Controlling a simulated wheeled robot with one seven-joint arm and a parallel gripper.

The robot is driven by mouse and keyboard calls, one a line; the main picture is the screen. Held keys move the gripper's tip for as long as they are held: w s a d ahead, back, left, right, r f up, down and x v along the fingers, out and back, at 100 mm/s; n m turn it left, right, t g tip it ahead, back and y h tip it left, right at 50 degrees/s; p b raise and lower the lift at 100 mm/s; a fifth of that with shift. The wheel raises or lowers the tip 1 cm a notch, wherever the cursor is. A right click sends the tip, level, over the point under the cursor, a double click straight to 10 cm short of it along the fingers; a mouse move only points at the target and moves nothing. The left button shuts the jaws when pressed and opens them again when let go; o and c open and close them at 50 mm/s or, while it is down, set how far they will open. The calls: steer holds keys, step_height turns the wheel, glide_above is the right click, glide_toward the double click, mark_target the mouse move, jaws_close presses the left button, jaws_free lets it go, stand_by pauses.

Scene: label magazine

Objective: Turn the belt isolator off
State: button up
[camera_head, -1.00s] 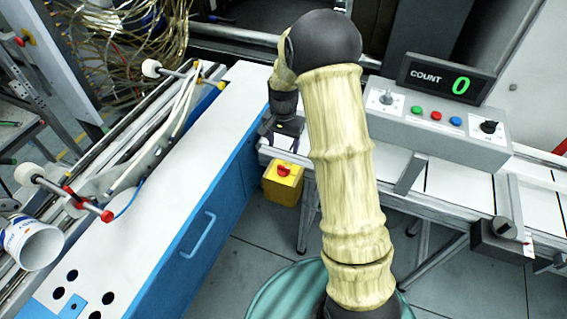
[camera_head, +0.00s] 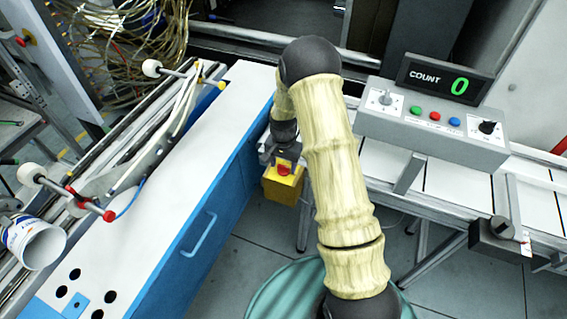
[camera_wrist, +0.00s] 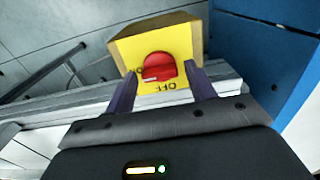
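The belt isolator is a yellow box (camera_head: 284,187) with a red rotary knob (camera_head: 284,169), low at the end of the conveyor beside the blue cabinet. In the wrist view the yellow box (camera_wrist: 186,43) fills the upper middle, and its red knob (camera_wrist: 158,67) carries a pale pointer mark at lower left. Upside-down "OFF" lettering shows on the face below the knob, with other lettering to its left, partly hidden. My gripper (camera_wrist: 162,82) is open, its two dark fingers on either side of the knob's near edge. I cannot tell whether they touch it. In the head view my gripper (camera_head: 287,158) is just above the box.
A blue cabinet (camera_head: 213,219) with a white top stands to the left. A conveyor (camera_head: 440,178) runs right, carrying a grey control box (camera_head: 432,131) with buttons and a count display (camera_head: 446,80) reading 0. A white cup (camera_head: 37,243) lies at far left.

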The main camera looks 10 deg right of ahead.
steer(key=c, duration=0.7)
steer(key=shift+n, duration=0.4)
steer(key=n, duration=0.3)
steer(key=shift+n, duration=0.3)
steer(key=n, duration=0.4)
steer(key=shift+r+n, duration=0.1)
steer(key=shift+n, duration=0.2)
steer(key=n, duration=0.4)
steer(key=shift+w+n+p, duration=0.1)
steer(key=shift+n+p, duration=0.55)
steer(key=shift+n, duration=1.85)
